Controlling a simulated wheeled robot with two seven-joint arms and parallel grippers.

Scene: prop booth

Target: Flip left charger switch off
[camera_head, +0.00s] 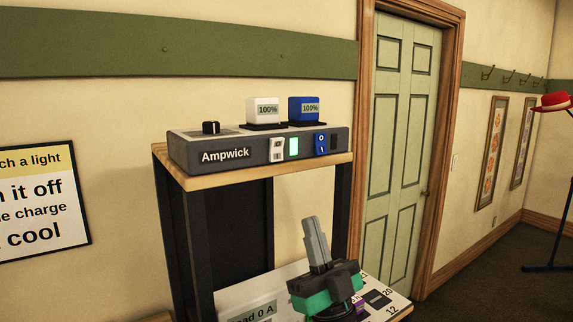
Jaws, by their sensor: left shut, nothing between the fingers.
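The grey Ampwick charger (225,156) sits on the wooden top of a dark stand. Its left switch (277,149) is a white rocker on the front face, with a lit green lamp (294,147) to its right. The rocker's tilt is too small to tell. The right switch (321,144) is blue, with a dark lamp (334,141) beside it. A white battery (263,111) and a blue battery (304,110) stand on top, both reading 100%. My left gripper (313,222) is shut and empty, pointing up, below the charger and apart from it. My right gripper is out of view.
The wooden shelf edge (240,174) lies between my gripper and the charger front. A white lower board (245,297) with labels is around my gripper. A green door (402,140) is behind.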

